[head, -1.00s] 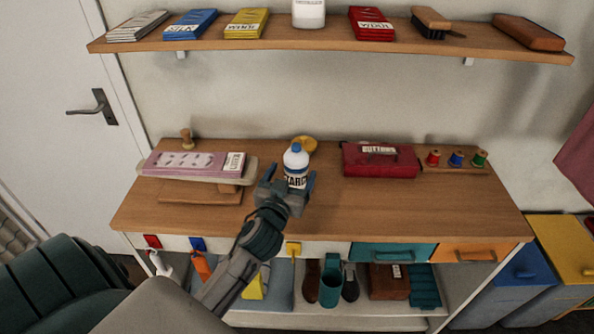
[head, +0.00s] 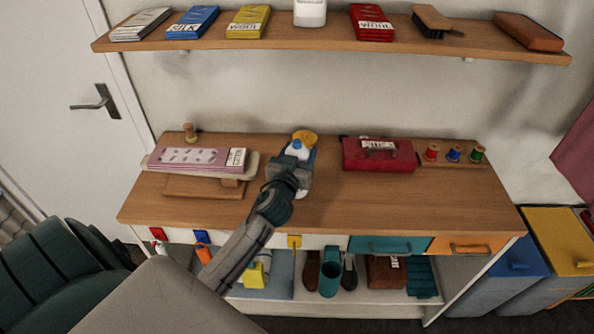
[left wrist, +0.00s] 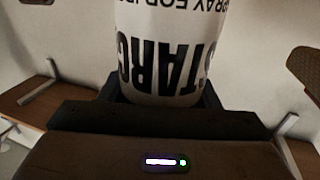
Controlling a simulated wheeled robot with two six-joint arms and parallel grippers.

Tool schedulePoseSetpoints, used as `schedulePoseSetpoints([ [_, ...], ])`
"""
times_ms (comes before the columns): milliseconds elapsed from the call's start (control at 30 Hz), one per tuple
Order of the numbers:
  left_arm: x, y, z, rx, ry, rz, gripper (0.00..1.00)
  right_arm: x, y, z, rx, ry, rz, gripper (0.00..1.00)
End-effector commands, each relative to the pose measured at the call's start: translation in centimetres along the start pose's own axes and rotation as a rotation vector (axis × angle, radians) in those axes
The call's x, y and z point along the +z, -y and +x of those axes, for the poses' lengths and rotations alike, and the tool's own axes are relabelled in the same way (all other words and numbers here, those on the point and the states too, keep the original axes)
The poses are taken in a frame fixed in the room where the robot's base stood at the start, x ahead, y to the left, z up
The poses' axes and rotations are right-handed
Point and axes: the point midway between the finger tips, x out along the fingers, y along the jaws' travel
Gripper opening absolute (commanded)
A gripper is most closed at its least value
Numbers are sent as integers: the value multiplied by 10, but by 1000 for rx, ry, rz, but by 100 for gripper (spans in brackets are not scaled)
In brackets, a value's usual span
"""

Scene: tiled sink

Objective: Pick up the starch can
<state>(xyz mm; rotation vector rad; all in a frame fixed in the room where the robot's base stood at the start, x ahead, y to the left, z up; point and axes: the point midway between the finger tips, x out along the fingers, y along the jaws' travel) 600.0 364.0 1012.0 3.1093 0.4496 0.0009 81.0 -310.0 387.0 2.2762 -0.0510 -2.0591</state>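The starch can (head: 299,151) is a white bottle-like can with a blue cap. In the head view it is at the back middle of the wooden table, mostly hidden by my left gripper (head: 298,158). In the left wrist view the can (left wrist: 160,55) fills the middle, its dark lettering upside down, with the dark gripper parts close around its near end. The can is between the left fingers. I cannot tell whether they press on it or whether it is clear of the table. My right gripper is not in view.
A yellow round thing (head: 305,136) is right behind the can. An ironing board (head: 200,160) lies to the left; a red box (head: 378,154) and thread spools (head: 455,154) are to the right. A wall shelf (head: 330,38) hangs above. The table front is clear.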

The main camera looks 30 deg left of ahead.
Motion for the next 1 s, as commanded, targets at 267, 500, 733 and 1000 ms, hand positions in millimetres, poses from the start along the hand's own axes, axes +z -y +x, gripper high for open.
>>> schedulePoseSetpoints([
  [267, 0, 0, 0, 0, 0, 0, 1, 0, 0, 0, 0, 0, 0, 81],
  [500, -1, 0, 0, 0, -2, 0, 1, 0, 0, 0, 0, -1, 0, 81],
  [733, -14, 0, 0, 0, -5, 0, 1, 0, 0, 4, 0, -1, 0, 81],
  [1000, -34, -1, -22, 2, -1, -1, 1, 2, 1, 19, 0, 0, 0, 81],
])
